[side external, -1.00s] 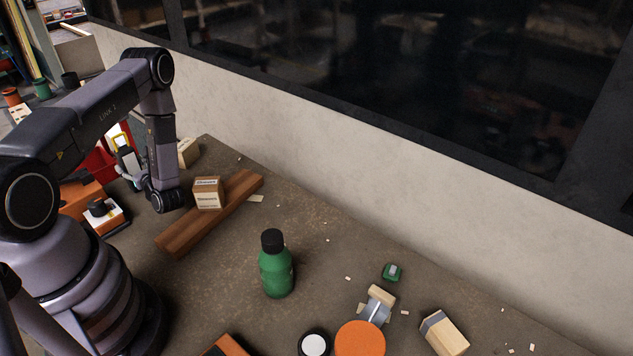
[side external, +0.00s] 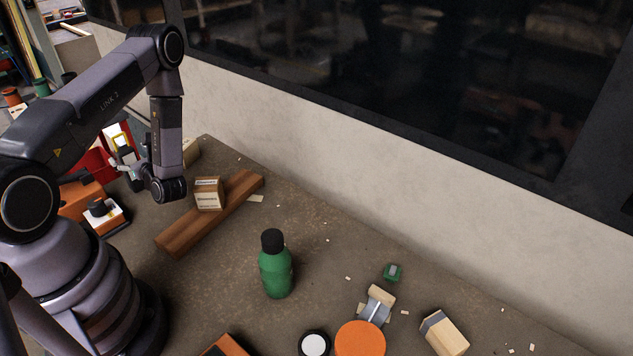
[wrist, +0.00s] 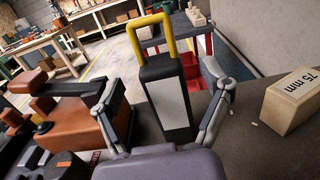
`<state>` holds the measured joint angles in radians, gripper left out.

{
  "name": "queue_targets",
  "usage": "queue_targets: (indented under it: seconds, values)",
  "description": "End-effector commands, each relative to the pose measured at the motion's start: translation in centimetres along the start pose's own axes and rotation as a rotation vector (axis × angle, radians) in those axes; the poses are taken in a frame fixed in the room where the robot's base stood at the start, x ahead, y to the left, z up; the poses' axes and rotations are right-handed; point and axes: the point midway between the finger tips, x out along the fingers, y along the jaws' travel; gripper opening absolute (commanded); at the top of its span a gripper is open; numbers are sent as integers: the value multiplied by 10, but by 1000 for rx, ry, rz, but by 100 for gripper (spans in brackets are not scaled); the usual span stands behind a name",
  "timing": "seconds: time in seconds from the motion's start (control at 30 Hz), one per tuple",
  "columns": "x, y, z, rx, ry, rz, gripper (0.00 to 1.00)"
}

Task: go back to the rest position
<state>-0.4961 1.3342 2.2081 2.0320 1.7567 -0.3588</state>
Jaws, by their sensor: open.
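My gripper (side external: 127,170) is at the far left of the bench in the side external view, pointing away from the wooden plank. In the wrist view its fingers (wrist: 158,85) are spread apart. A black padlock-shaped block with a white label and a yellow shackle (wrist: 168,95) stands upright in the gap between them, with clear space showing on each side. The block also shows behind the gripper in the side external view (side external: 126,153). Its base is hidden in the wrist view by my gripper's body.
A green bottle (side external: 276,272) stands mid-bench. An orange case (wrist: 85,120) is left of my gripper and a "75 mm" block (wrist: 292,100) is right of it. A wall runs behind the bench.

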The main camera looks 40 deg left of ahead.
Motion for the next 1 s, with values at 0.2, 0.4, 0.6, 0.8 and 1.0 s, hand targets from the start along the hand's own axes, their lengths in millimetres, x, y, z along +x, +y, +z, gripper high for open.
queue_targets:
  seconds: [0.2, 0.4, 0.6, 0.8, 1.0]
  values:
    - [0, -1, 27, -7, -6, 10, 78]
    - [-4, 0, 98, -123, -56, 172, 78]
    - [-41, 27, 187, -387, -13, 457, 78]
    - [-102, 60, 233, -710, 189, 696, 78]
    - [-173, 79, 252, -1043, 537, 856, 78]
